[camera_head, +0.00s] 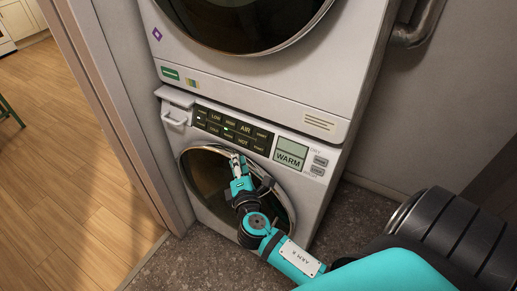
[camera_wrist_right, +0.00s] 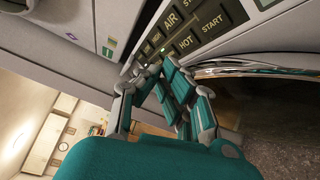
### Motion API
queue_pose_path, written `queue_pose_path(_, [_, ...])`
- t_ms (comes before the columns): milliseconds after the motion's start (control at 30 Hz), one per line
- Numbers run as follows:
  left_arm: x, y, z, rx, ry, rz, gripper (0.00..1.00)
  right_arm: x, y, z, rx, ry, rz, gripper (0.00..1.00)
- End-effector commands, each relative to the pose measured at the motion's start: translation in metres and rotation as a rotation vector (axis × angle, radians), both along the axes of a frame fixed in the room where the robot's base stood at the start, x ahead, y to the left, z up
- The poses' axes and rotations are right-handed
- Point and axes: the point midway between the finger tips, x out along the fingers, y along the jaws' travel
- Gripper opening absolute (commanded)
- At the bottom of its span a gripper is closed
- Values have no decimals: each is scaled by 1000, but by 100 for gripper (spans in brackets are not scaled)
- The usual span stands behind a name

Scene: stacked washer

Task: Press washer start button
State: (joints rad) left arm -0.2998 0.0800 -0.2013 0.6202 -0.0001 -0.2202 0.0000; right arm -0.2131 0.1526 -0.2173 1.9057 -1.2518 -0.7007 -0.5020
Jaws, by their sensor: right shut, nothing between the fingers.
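The washer (camera_head: 318,180) is the lower white machine of a stack, with a round dark door below its control panel. The black button panel (camera_head: 232,130) has rows of labelled buttons, including LOW, AIR and HOT. In the right wrist view two START labels show: one START button (camera_wrist_right: 213,22) beside AIR and one beside HOT. My right gripper (camera_head: 236,160) is shut and empty, in front of the door's top, just below the panel in the picture. In the right wrist view its fingers (camera_wrist_right: 165,78) point toward the panel. Contact with a button cannot be told. My left gripper is out of view.
The upper machine (camera_head: 265,85) stands on the washer. A WARM display (camera_head: 290,152) is right of the buttons. A handle (camera_head: 175,120) juts out at the panel's left. A door frame (camera_head: 110,110) is at left, a grey wall and pipe (camera_head: 415,30) at right.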

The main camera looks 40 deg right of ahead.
Motion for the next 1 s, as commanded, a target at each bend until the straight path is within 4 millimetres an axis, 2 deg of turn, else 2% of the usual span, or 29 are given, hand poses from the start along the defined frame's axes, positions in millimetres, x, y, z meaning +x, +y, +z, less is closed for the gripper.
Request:
queue_pose_path(300, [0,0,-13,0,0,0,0,16,-40,-20,-2,1,-1,0])
queue_pose_path(500, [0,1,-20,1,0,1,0,23,-56,-28,-1,2,0,0])
queue_pose_path(1000, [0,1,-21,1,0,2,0,26,-62,-29,1,1,1,0])
